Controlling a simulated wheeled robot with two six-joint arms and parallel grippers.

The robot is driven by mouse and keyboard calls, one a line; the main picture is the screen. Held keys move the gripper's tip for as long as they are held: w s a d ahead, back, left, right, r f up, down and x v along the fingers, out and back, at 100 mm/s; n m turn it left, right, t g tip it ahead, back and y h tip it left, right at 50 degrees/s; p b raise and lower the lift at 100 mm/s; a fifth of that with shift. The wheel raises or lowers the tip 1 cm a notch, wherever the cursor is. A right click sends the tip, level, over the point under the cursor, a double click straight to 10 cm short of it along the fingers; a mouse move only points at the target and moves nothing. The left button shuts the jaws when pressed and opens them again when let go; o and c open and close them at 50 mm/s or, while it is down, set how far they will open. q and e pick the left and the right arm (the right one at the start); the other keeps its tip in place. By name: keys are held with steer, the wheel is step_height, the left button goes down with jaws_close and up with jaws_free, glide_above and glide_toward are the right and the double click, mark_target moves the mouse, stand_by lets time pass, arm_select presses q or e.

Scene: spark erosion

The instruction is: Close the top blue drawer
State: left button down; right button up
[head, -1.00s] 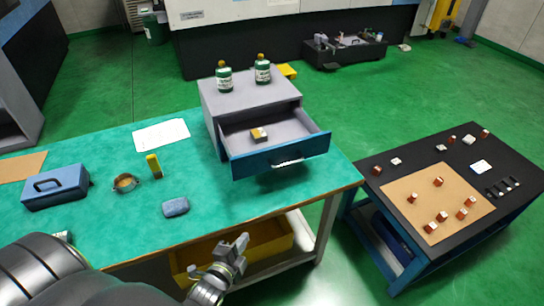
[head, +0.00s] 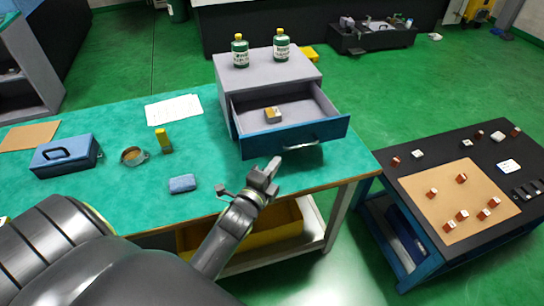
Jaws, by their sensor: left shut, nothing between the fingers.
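The blue drawer (head: 296,137) is pulled open from the front of a small grey cabinet (head: 262,68) that stands on the green workbench. It has a silver handle (head: 301,145) on its front. A small yellow and white box (head: 273,115) lies inside it. My left gripper (head: 266,172) is in front of and just below the drawer front, left of the handle, with its fingers pointing up toward it. It is shut and holds nothing; I cannot tell that it touches the drawer. My right gripper is not in view.
Two green bottles (head: 240,52) (head: 281,46) stand on the cabinet. A blue toolbox (head: 66,153), a round container (head: 133,156), a yellow object (head: 165,141) and a blue-grey block (head: 182,184) are on the workbench (head: 210,152). A black-topped cart (head: 440,164) with small parts stands at the right.

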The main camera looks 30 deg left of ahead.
mark_target(278, 143)
arm_select(q)
steer(key=w+a, duration=0.2)
steer(key=w, duration=0.1)
steer(key=shift+w+b, duration=0.1)
steer(key=shift+b, duration=0.2)
steer(key=shift+w+a, duration=0.45)
steer(key=shift+a, duration=0.15)
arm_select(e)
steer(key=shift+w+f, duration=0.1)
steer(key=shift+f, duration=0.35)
